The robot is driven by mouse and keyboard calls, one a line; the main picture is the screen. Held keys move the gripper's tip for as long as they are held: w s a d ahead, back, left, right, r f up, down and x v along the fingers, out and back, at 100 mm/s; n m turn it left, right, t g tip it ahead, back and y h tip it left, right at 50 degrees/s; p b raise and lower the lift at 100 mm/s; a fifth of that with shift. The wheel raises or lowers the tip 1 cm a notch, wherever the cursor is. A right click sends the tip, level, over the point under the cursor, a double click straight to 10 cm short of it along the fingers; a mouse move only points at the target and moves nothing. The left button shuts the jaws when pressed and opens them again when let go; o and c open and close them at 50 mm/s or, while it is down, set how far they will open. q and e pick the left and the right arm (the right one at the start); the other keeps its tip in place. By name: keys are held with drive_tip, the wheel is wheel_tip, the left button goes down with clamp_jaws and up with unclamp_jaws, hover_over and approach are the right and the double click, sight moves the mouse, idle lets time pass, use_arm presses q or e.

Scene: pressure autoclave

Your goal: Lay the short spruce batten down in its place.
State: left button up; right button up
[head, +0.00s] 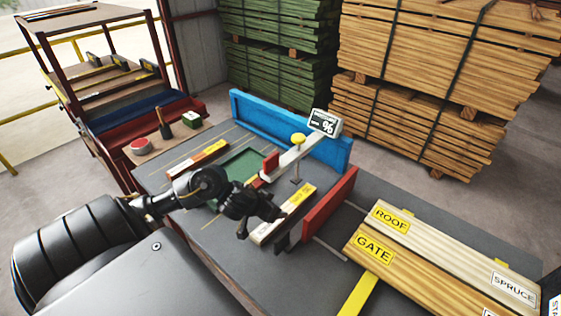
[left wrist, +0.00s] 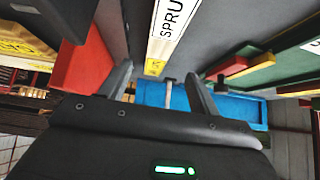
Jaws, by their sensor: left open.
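A short pale batten (head: 301,199) with a yellow end label lies on the grey bench, left of a red upright plate. In the left wrist view the batten (left wrist: 172,22) shows a white label reading "SPRU" and a yellow end. My left gripper (head: 262,212) is at the batten's near part. In the left wrist view its two fingers (left wrist: 160,78) are apart, with the batten's yellow end showing between the tips. I cannot tell whether either finger touches it. My right gripper is not in view. The gripper hides some of the batten in the head view.
A red plate (head: 322,208) stands beside the batten. A moisture meter with a % display (head: 325,123) overhangs the bench near a blue rail (head: 285,130) and a green patch (head: 240,164). Another batten (head: 198,158) lies left. Boards marked ROOF and GATE (head: 405,250) fill the right.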

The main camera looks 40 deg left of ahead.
sight(289, 206)
use_arm(q)
drive_tip(key=p+v, duration=0.1)
drive_tip(key=v, duration=0.2)
drive_tip(key=shift+s+r, duration=0.15)
drive_tip(key=shift+o, duration=0.5)
drive_tip(key=f+b, duration=0.1)
drive_tip(key=w+f+b, duration=0.2)
drive_tip(key=shift+w+a+t+b, duration=0.15)
drive_tip(key=shift+a+t+b, duration=0.15)
drive_tip(key=shift+t, duration=0.1)
drive_tip(key=shift+w+a, duration=0.1)
drive_tip(key=shift+w, duration=0.2)
drive_tip(key=b+x, duration=0.2)
drive_tip(key=x, duration=0.2)
drive_tip(key=shift+w+f, duration=0.15)
drive_tip(key=shift+w, duration=0.05)
drive_tip(key=shift+w+f, duration=0.25)
drive_tip(key=shift+w, duration=0.1)
drive_tip(key=shift+w+f+b, duration=0.15)
drive_tip(key=shift+f+b, duration=0.1)
drive_tip(key=shift+b, duration=0.05)
drive_tip(key=x, duration=0.1)
drive_tip(key=b+x, duration=0.1)
drive_tip(key=x, duration=0.2)
drive_tip(key=shift+w+d, duration=0.3)
drive_tip(key=shift+w, duration=0.1)
